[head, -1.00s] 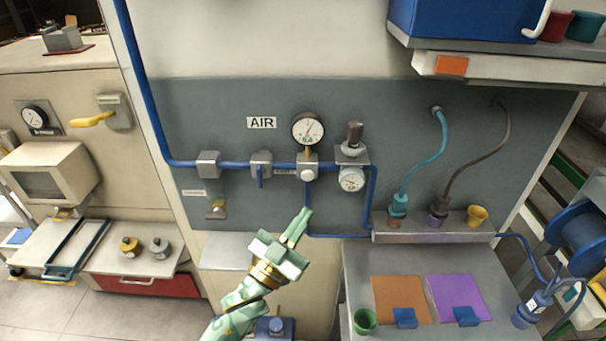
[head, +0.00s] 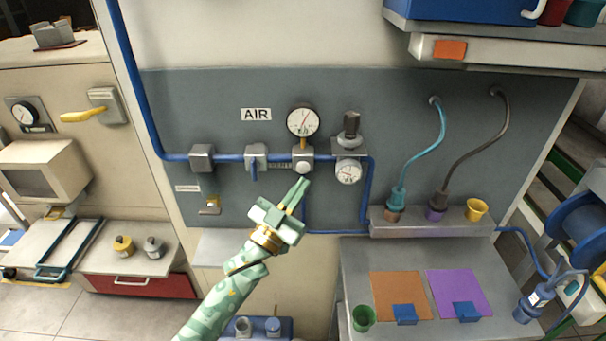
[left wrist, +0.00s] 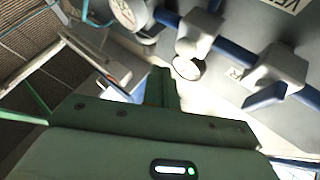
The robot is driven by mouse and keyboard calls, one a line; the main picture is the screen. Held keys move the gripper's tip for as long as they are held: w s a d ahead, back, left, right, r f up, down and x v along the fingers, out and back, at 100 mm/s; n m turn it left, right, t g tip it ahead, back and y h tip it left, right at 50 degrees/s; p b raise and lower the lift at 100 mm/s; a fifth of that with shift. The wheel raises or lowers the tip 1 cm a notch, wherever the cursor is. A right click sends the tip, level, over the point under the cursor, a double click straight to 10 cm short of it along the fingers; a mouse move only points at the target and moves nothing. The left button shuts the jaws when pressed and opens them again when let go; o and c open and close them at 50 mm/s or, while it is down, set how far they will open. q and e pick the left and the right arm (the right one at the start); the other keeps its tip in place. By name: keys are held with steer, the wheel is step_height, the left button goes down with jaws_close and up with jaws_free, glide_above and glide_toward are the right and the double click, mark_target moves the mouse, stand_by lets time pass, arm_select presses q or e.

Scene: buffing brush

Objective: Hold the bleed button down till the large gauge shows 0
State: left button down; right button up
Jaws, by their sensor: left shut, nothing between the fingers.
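The large gauge (head: 303,121) has a white dial and black rim and stands above a grey block on the blue pipe. Its needle leans up and to the right; the figures are too small to read surely. The round white bleed button (head: 303,167) is on the front of that block. In the left wrist view the button (left wrist: 187,68) shows just beyond and right of the fingertips. My left gripper (head: 303,182) is shut and empty, its tips just below the button in the head view. They look apart from it. My right gripper is not in view.
A smaller gauge (head: 348,171) under a dark-knobbed regulator (head: 350,128) is close on the right. A blue-levered valve (head: 255,158) is on the pipe to the left. Below right, a grey bench (head: 388,258) holds coloured mats and a green cup (head: 363,318).

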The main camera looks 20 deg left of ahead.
arm_select(q)
steer(key=shift+w+a, duration=0.25)
steer(key=shift+w, duration=0.7)
steer(key=shift+w+b, duration=0.15)
steer(key=shift+b, duration=0.2)
stand_by(1.1)
steer(key=shift+w+a, duration=0.15)
steer(key=shift+w, duration=0.1)
steer(key=shift+w+a+r, duration=0.1)
steer(key=shift+w, duration=0.35)
stand_by(0.7)
steer(key=shift+s, duration=0.15)
stand_by(3.6)
steer(key=shift+s+d+p, duration=0.25)
steer(key=shift+s+p, duration=0.05)
steer(key=shift+s, duration=0.45)
